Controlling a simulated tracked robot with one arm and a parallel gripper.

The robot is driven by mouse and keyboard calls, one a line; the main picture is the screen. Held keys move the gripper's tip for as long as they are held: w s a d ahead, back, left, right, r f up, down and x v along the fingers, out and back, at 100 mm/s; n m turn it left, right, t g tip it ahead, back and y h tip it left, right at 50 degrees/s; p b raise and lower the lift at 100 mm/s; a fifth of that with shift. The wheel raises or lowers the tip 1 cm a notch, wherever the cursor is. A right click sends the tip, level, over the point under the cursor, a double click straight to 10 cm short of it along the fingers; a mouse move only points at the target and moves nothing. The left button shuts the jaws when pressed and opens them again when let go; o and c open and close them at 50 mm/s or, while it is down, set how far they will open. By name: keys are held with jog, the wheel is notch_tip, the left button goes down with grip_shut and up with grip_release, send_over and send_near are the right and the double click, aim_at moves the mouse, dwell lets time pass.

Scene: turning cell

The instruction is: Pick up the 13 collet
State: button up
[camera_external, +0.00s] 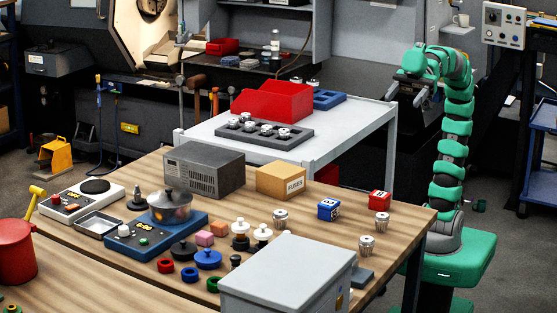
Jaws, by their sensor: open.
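Several silver collets show, but I cannot read a 13 on any of them. One collet (280,218) stands on the wooden table near the fuses box. Two more, a collet (382,224) and another collet (366,245), stand near the table's right end. Several small silver collet-like pieces sit in a dark grey rack (302,137) on the white cart. My gripper (417,92) is open and empty, raised beyond the cart's right corner, well apart from all the collets.
A red bin (273,101) and a blue tray (329,99) are on the white cart (350,127). The wooden table holds a blue block (328,209), red block (380,200), fuses box (281,181), grey instrument (204,168) and large grey box (287,276). The cart's right part is clear.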

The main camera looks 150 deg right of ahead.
jog(key=w+a+f+m+t+y+p, duration=0.3)
jog(key=w+a+p, duration=0.3)
jog(key=w+a, duration=0.9)
jog(key=m+g+h+p, duration=0.6)
jog(key=g+h+p, duration=0.1)
jog(key=h, duration=0.7)
send_near(366, 246)
jog(key=d+b, duration=0.1)
jog(key=w+d+f, duration=0.1)
jog(key=w+d+b, duration=0.1)
jog(key=shift+d+f+b, duration=0.3)
jog(key=shift+d+f, duration=0.05)
jog(key=b+x, duration=0.1)
jog(key=x, duration=0.1)
jog(key=b+x, duration=0.1)
jog(key=x, duration=0.1)
jog(key=shift+s+d+f, duration=0.15)
jog(key=shift+d+f, duration=0.05)
jog(key=shift+f, duration=0.05)
jog(key=shift+w+d, duration=0.35)
jog(key=shift+w, duration=0.1)
